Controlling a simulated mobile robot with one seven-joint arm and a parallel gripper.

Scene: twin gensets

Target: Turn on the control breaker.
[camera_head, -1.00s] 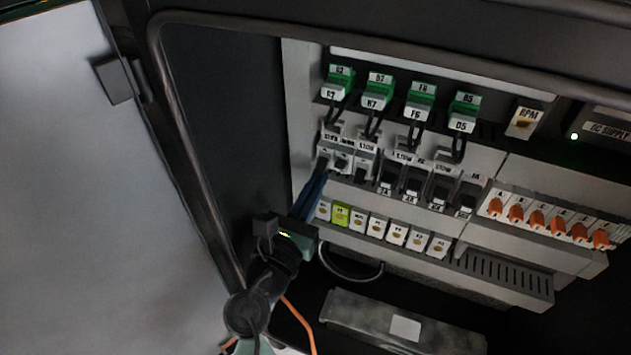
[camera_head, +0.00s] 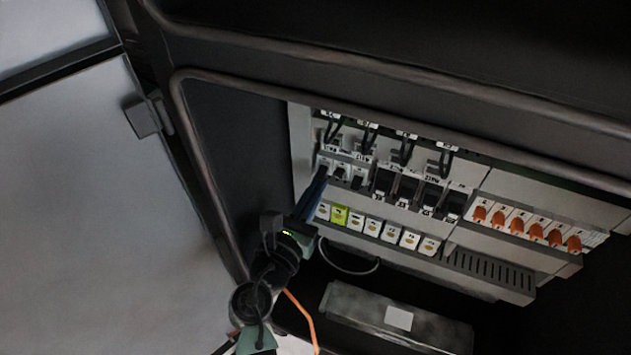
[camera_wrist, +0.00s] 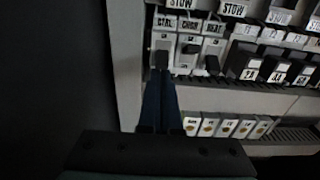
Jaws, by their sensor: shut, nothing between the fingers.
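The control breaker, labelled CTRL (camera_wrist: 163,41), is the leftmost of three small white breakers in the wrist view. Its dark lever (camera_wrist: 162,60) shows low on its face, just above my fingertips. My gripper (camera_wrist: 161,82) is shut and empty, its blue fingers pointing up at this breaker. Whether the tips touch the lever I cannot tell. In the head view my gripper (camera_head: 320,174) reaches the left end of the breaker row, and its tips partly cover the control breaker (camera_head: 324,161).
The CHGR breaker (camera_wrist: 189,50) and HEAT breaker (camera_wrist: 213,55) stand close on the right. Larger black breakers (camera_head: 408,187) follow. The cabinet's dark side wall (camera_head: 235,150) is on the left.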

